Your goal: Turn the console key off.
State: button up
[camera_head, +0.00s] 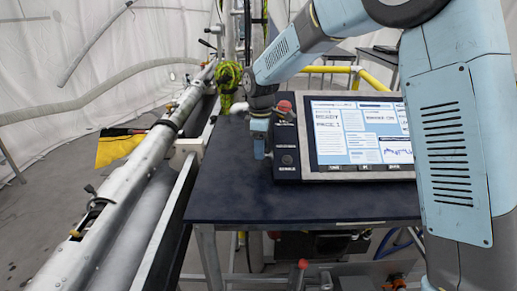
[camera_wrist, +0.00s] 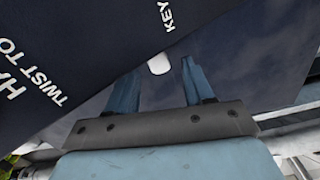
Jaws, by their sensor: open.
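The console (camera_head: 360,174) stands on the dark table, with a lit screen and a dark control panel (camera_head: 287,172) at its left. My gripper (camera_head: 259,150) points down beside the panel's left edge. In the wrist view my gripper (camera_wrist: 158,70) is open, with its two blue fingers apart. A small white tab (camera_wrist: 159,64), likely the key, shows between the fingertips at the edge of the dark panel. The lettering "KEY" is printed near it. The fingers do not visibly touch the tab. In the head view I cannot make out the key; my gripper may cover it.
A red mushroom button (camera_head: 284,106) sits at the top of the panel. The dark table (camera_head: 230,190) is clear in front and left of the console. A green rope bundle (camera_head: 228,78) hangs behind.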

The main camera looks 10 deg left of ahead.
jog(key=shift+f, duration=0.35)
grip_shut()
dwell(0.3)
jog(key=shift+w+f+g, duration=0.15)
jog(key=shift+w+g, duration=0.1)
jog(key=shift+g, duration=0.55)
jog(key=shift+w+a+g+h, duration=0.15)
jog(key=shift+g+h, duration=0.15)
jog(key=shift+g, duration=0.4)
